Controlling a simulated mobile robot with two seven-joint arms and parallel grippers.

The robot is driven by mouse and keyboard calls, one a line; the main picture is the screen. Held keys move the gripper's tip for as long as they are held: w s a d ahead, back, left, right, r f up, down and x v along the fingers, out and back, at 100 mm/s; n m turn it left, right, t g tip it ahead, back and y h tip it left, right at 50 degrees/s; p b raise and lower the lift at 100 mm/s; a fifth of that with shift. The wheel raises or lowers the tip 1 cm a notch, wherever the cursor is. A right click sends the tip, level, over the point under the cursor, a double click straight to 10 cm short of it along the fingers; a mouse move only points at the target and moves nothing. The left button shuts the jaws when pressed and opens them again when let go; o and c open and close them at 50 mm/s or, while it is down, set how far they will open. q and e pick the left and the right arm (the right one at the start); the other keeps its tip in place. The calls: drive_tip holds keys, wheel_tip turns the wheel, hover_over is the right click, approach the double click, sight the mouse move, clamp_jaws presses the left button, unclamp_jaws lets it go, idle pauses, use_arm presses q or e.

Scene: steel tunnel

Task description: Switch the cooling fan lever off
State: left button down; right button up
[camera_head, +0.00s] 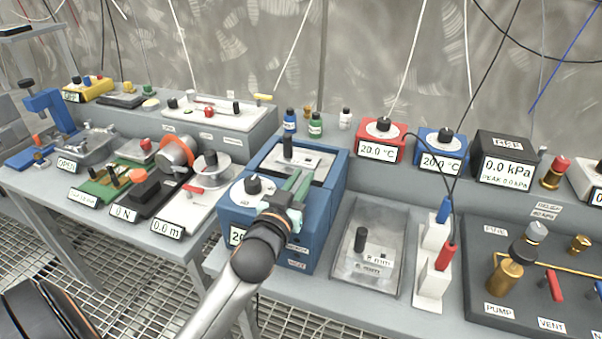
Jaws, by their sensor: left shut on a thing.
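A blue box (324,222) with a pale metal top plate and a black upright knob (288,146) stands on the bench in the middle. My left gripper (297,184) reaches over its top from the front. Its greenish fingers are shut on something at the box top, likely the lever. The held part is hidden by the fingers, so I cannot tell its position. A dial with a black knob (253,185) sits on the box to the left of my fingers. Small labels on the box front are too small to read surely. My right gripper is not in view.
A grey tray with a black knob (360,239) lies right of the box, then a white stand with red and blue plugs (434,262). Red (380,140) and blue (440,152) temperature units stand behind. A gap separates the left bench.

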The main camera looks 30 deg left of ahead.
use_arm(q)
drive_tip(key=shift+r, duration=0.1)
drive_tip(key=c, duration=0.8)
unclamp_jaws()
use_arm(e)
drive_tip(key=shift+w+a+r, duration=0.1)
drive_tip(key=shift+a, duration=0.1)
use_arm(q)
drive_tip(key=v, duration=1.2)
drive_tip(key=shift+s, duration=0.25)
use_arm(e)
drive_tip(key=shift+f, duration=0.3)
